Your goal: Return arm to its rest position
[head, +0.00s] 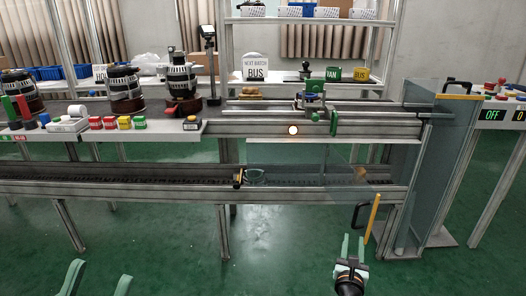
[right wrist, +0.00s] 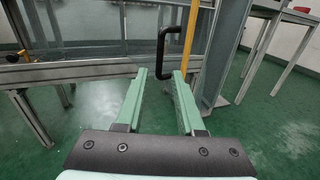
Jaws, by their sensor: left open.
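My right gripper (head: 353,246) is low in the front right of the head view, pointing toward the line. In the right wrist view its two pale green fingers (right wrist: 159,75) stand apart with nothing held between them. A black handle (right wrist: 164,52) with a yellow edge strip (right wrist: 190,32) stands just beyond the fingertips. In the head view the handle (head: 358,217) shows above the gripper; contact cannot be told. My left gripper (head: 97,280) is at the bottom left edge, its green fingers apart and empty over the floor, partly cut off.
A clear guard panel (head: 432,165) stands at the right end of the line. The lower conveyor (head: 130,191) and upper bench (head: 160,128) run across ahead. Alternators (head: 183,80) stand on the upper level. The green floor in front (head: 190,265) is clear.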

